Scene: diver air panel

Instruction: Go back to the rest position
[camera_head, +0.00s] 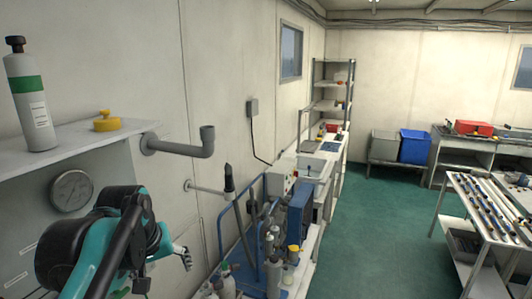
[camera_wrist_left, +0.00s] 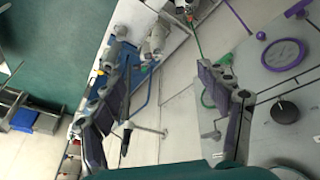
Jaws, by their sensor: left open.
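My left gripper (camera_head: 168,272) is low at the left in the head view, in front of the grey panel (camera_head: 22,235), and my own teal and black arm hides part of it. In the left wrist view the left gripper (camera_wrist_left: 166,62) has its two dark fingers spread wide, with nothing between them. Pale wall and floor show beyond the gap. My right gripper is in neither view.
On the panel's shelf stand a grey bottle with a green band (camera_head: 27,92) and a yellow cap (camera_head: 107,122). A gauge (camera_head: 72,190) is below. A grey elbow pipe (camera_head: 185,150) juts out. A tool table (camera_head: 495,210) stands right; green floor (camera_head: 370,245) is clear.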

